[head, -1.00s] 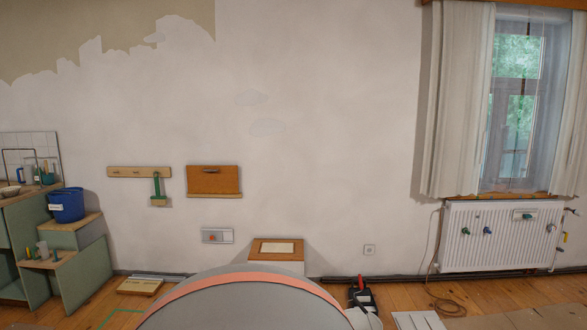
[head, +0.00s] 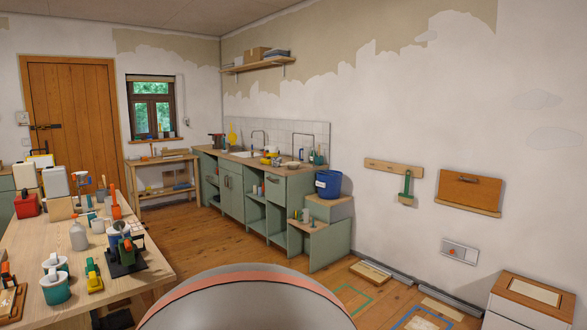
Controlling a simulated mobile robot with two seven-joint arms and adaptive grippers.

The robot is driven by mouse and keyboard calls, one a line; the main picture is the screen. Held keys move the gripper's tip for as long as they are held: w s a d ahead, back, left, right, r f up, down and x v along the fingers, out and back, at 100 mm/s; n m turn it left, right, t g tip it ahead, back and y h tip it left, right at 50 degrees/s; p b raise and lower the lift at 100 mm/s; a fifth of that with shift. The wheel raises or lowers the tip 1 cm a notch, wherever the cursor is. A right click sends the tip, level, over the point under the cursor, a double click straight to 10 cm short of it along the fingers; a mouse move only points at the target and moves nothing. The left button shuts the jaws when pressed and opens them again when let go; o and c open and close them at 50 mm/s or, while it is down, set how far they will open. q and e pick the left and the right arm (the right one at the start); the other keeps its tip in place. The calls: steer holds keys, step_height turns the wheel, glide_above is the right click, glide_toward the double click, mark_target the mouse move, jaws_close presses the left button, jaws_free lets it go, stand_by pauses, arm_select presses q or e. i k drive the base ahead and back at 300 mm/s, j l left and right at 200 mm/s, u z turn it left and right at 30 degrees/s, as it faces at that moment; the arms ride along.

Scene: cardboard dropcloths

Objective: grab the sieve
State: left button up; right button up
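I cannot make out a sieve for certain. Tools and containers crowd the wooden table (head: 30,248) at the left, and some are too small to tell apart. A blue bucket (head: 328,184) stands on the stepped end of the green counter (head: 262,178). Small items stand along the counter, among them a yellow one (head: 270,158). A yellow shape (head: 232,132) shows against the wall above the counter's far part; I cannot tell what it is. Neither of my grippers is in view.
Open wooden floor (head: 205,240) lies between the table and the counter. A side table (head: 162,158) stands under the small window. A white cabinet (head: 530,300) stands at the lower right. Flat pieces (head: 370,272) lie along the right wall.

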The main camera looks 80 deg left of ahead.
mark_target(289, 166)
steer(key=u, duration=2.65)
steer(key=i+l+z, duration=0.1)
steer(key=i+z, duration=0.35)
steer(key=i, duration=4.4)
